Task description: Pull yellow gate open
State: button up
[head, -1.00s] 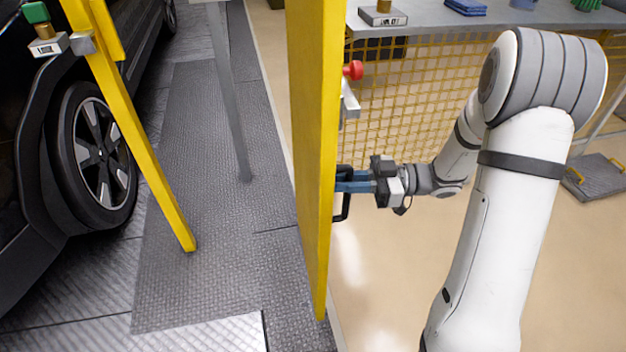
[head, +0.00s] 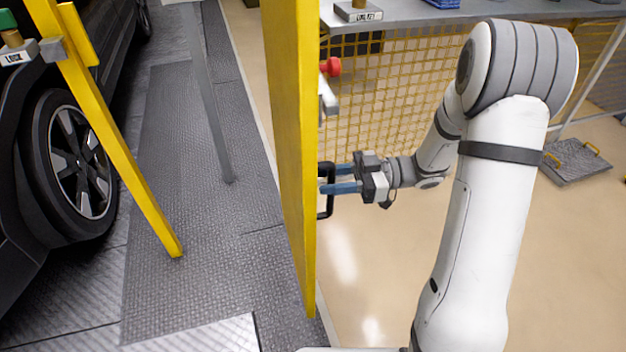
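The yellow gate (head: 288,150) stands nearly edge-on in the middle of the head view. A wide gap lies between it and the yellow post (head: 110,130) on the left. A black handle (head: 327,212) sits on the gate's right face. My gripper (head: 330,179) is at the upper part of the handle, with its two blue fingers spread and a gap showing between them. The fingertips reach the handle bar, one above the other; whether they touch it cannot be told.
A dark car with its wheel (head: 80,155) stands at the left on grey tread plate (head: 180,230). A grey post (head: 212,100) stands in the gap. Behind my arm are a yellow mesh fence (head: 390,90) and a grey bench (head: 430,12). The beige floor at the right is mostly clear.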

jog(key=w+d+p, duration=0.1)
jog(key=d, duration=0.6)
jog(key=shift+d, duration=0.25)
jog(key=shift+w, duration=0.1)
